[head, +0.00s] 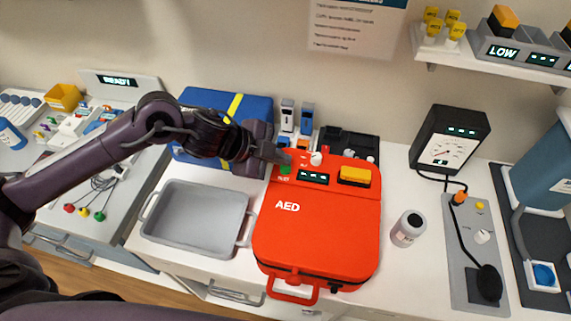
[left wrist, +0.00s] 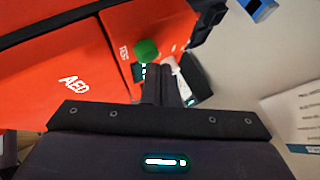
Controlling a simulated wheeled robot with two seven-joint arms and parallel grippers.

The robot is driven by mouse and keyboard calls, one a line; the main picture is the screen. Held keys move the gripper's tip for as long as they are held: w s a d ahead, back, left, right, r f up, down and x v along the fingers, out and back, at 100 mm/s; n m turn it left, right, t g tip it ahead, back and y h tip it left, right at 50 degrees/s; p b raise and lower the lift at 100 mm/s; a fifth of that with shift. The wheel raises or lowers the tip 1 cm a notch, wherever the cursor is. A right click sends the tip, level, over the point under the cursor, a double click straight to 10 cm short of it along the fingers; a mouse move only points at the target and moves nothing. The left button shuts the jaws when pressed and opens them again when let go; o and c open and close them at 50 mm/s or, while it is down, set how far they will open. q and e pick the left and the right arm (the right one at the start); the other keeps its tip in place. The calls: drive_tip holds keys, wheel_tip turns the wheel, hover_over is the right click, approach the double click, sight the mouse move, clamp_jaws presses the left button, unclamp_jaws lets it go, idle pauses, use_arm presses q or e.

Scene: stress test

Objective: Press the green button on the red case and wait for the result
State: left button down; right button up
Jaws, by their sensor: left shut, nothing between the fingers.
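The red case (head: 325,235), marked AED, lies on the white counter in the middle of the head view. Its green button (head: 285,169) is near its upper left corner, beside a small dark display (head: 313,176). My left gripper (head: 284,157) is shut and empty, with its tips just above and behind the green button in the head view. In the left wrist view the green button (left wrist: 146,50) shows just beyond the shut fingertips (left wrist: 160,70), on the red case (left wrist: 70,75). I cannot tell whether the tips touch it. My right gripper is not in view.
A grey tray (head: 195,218) stands left of the case, with a blue bag (head: 205,108) behind it. A black gauge box (head: 450,140) and a grey panel (head: 463,275) are farther right. An orange-yellow block (head: 355,175) sits on the case.

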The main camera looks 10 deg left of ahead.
sight(280, 171)
use_arm(q)
drive_tip(key=shift+f+b, duration=0.3)
drive_tip(key=shift+f, duration=0.2)
idle(0.3)
idle(0.4)
drive_tip(key=shift+r+p, duration=0.95)
wheel_tip(280, 171, up, 5)
drive_tip(key=p, duration=0.5)
drive_tip(key=shift+f, duration=0.1)
idle(0.4)
